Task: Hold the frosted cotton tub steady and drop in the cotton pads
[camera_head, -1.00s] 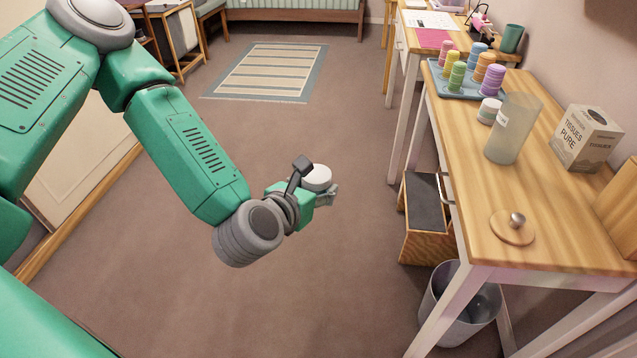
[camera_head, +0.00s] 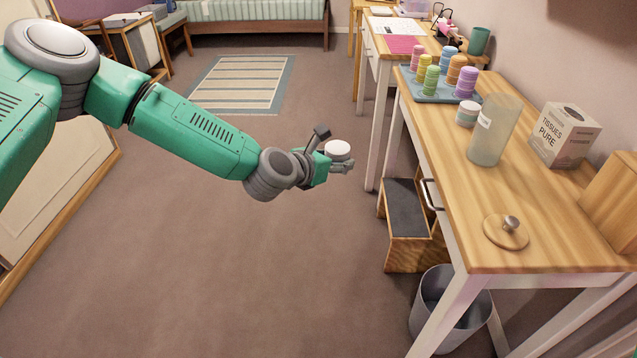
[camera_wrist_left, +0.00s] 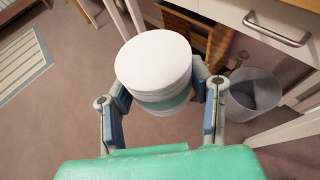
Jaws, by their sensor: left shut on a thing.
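The frosted cotton tub (camera_head: 490,135) stands upright on the wooden table, with a small label on its side. Its wooden lid (camera_head: 506,232) with a metal knob lies on the table nearer to me. My left gripper (camera_head: 341,164) is shut on a stack of white cotton pads (camera_head: 338,149) and holds it over the floor, left of the table and apart from the tub. In the left wrist view the stack (camera_wrist_left: 153,60) sits between the two fingers, with a pale green band below its top. Another short, banded white stack (camera_head: 468,106) stands beside the tub. My right gripper is not in view.
A blue-grey tray (camera_head: 435,90) with several coloured stacks is behind the tub. A tissue box (camera_head: 563,137) stands to its right. A step stool (camera_head: 407,222) and a grey bin (camera_head: 437,300) are below the table. The floor left of it is clear.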

